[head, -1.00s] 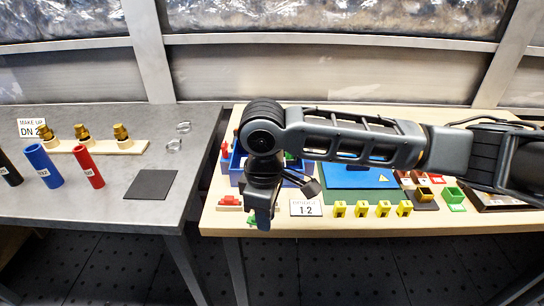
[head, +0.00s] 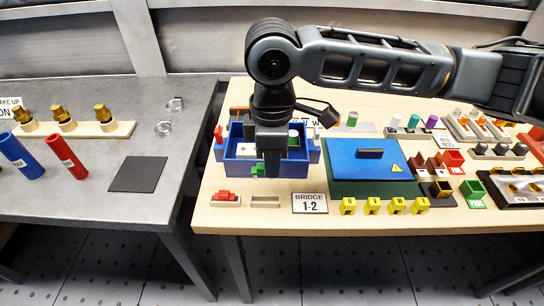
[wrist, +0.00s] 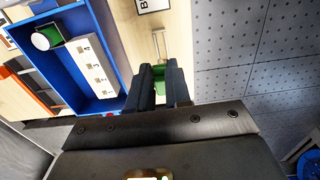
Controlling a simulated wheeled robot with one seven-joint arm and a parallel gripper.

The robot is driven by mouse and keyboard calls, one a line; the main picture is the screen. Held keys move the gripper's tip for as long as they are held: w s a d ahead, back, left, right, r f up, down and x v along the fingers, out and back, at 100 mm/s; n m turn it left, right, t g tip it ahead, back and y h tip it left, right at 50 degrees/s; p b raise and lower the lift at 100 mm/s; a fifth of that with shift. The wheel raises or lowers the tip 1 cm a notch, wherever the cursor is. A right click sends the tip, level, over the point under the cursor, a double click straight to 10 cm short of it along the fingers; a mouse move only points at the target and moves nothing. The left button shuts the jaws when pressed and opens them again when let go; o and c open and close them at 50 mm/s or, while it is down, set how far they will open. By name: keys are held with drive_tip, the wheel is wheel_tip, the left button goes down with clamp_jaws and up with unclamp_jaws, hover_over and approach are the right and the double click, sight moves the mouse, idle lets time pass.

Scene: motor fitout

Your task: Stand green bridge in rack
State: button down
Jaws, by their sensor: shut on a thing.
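My gripper (head: 271,176) is shut on the green bridge (head: 258,170) and points down in front of the blue box's near wall in the head view. In the wrist view my gripper (wrist: 160,72) shows the green bridge (wrist: 162,88) between its fingers, which partly hide it. A small pale holder with an empty slot (head: 265,201) lies on the bench's front edge, left of the "BRIDGE 1-2" card (head: 310,203). A slotted piece also shows just past the fingertips in the wrist view (wrist: 159,43). I cannot tell for certain which piece is the rack.
A red bridge (head: 226,196) sits in a holder to the left. The open blue box (head: 238,170) contains a white numbered strip (wrist: 95,67). A blue lid (head: 365,165) and several yellow blocks (head: 375,206) are to the right. A gap separates the grey table (head: 100,205).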

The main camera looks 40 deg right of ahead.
drive_tip(key=shift+s+d, duration=0.1)
drive_tip(key=shift+f+b, duration=1.65)
drive_tip(key=shift+f, duration=1.3)
drive_tip(key=shift+p, duration=0.65)
drive_tip(key=shift+f+b, duration=0.8)
drive_tip(key=shift+f, duration=0.65)
drive_tip(key=c, duration=1)
unclamp_jaws()
drive_tip(key=shift+r, duration=3.95)
